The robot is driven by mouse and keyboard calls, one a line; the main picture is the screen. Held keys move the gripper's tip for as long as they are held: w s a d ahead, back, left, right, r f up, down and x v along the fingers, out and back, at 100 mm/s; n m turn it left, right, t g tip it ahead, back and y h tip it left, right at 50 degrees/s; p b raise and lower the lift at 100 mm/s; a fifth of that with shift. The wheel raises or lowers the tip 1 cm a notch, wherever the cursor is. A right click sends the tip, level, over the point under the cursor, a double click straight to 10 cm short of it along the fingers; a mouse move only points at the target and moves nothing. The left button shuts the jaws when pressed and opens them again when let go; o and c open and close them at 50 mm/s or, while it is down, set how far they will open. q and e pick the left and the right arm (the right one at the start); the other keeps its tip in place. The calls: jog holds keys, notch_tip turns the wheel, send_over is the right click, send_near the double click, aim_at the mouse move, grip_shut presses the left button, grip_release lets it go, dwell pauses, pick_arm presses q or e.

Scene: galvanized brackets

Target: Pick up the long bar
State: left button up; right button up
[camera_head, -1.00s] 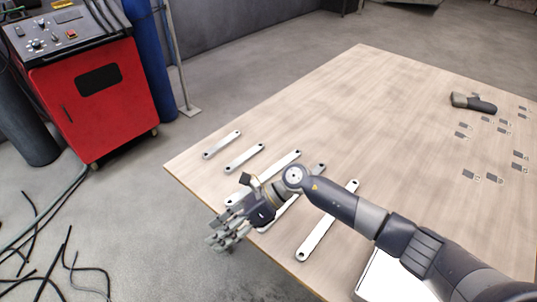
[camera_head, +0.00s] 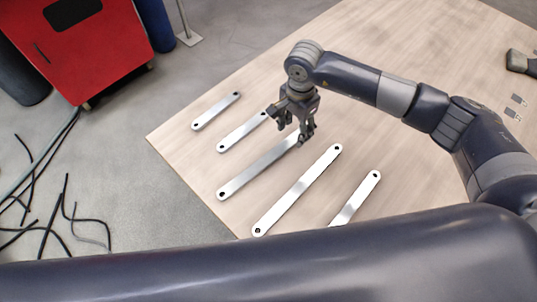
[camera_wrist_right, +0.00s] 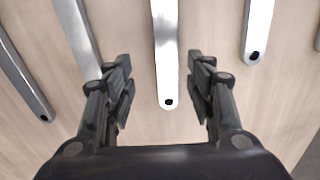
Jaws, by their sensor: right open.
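Several pale metal bars with a hole at each end lie side by side on the wooden table. The longest-looking is a bar (camera_head: 298,190) right of the middle of the row, but its neighbour, the middle bar (camera_head: 258,167), is close in length. My right gripper (camera_head: 305,138) points down, open, over the far end of that middle bar and hides part of it. In the right wrist view, the end of a bar (camera_wrist_right: 166,60) lies between the open fingers of this gripper (camera_wrist_right: 168,88), with no visible contact. My left gripper is out of view.
Shorter bars lie at left (camera_head: 215,111), beside it (camera_head: 240,133) and at right (camera_head: 356,199). My dark arm link covers the bottom of the head view. A red machine (camera_head: 75,45) stands on the floor beyond the table (camera_head: 410,160). The table behind the bars is clear.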

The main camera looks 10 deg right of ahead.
aim_at(291, 140)
jog(key=f, duration=0.1)
jog(key=f+p, duration=0.1)
jog(key=f, duration=0.1)
jog(key=w+f, duration=0.1)
jog(key=f, duration=0.1)
jog(key=shift+a+f, duration=0.2)
jog(key=shift+f, duration=0.35)
jog(key=shift+c, duration=0.8)
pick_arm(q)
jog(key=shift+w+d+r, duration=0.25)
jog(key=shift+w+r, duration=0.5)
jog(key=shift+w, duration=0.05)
pick_arm(e)
jog(key=shift+r, duration=0.1)
grip_shut()
